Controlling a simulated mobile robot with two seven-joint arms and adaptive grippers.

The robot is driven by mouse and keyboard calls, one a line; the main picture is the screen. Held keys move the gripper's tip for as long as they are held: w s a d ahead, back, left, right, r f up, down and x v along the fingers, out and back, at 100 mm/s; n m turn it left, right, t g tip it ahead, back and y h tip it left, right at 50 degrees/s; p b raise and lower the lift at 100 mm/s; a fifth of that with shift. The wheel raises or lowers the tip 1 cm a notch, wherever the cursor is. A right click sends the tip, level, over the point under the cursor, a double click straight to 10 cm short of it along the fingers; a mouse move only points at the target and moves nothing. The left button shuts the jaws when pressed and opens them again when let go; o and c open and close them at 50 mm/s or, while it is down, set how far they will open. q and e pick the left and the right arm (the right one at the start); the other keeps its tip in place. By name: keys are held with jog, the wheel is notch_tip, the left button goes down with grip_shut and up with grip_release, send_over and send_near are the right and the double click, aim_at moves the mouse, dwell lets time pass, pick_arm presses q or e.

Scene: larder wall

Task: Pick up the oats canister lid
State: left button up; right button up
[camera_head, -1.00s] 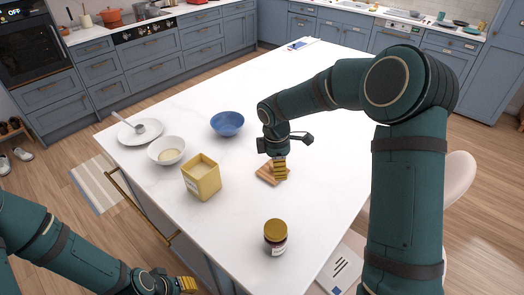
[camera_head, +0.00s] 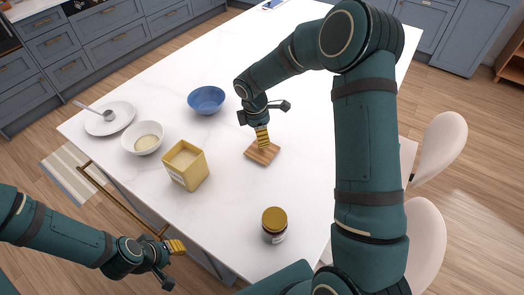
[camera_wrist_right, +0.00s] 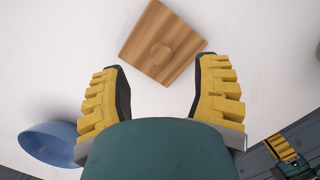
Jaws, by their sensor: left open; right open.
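The oats canister lid is a square wooden lid (camera_head: 266,155) with a round knob, lying flat on the white island top. In the right wrist view the lid (camera_wrist_right: 150,32) shows whole, knob facing the camera, just ahead of the fingertips. My right gripper (camera_head: 262,138) is open and points down over the lid's far edge; no finger grips it, and any contact is unclear. It also shows in the right wrist view (camera_wrist_right: 160,65). The yellow square canister (camera_head: 188,178) stands open with pale contents, left of the lid. My left gripper (camera_head: 176,247) is open and empty beside the island's near-left edge.
A blue bowl (camera_head: 206,99), a white bowl (camera_head: 149,149) with pale contents and a white plate (camera_head: 108,124) with a spoon stand to the left. A gold-lidded jar (camera_head: 274,225) stands near the front. Pale chairs (camera_head: 438,148) flank the right side. The countertop around the lid is clear.

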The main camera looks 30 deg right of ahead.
jog(key=shift+d+f, duration=0.15)
jog(key=shift+f, duration=2.85)
grip_shut()
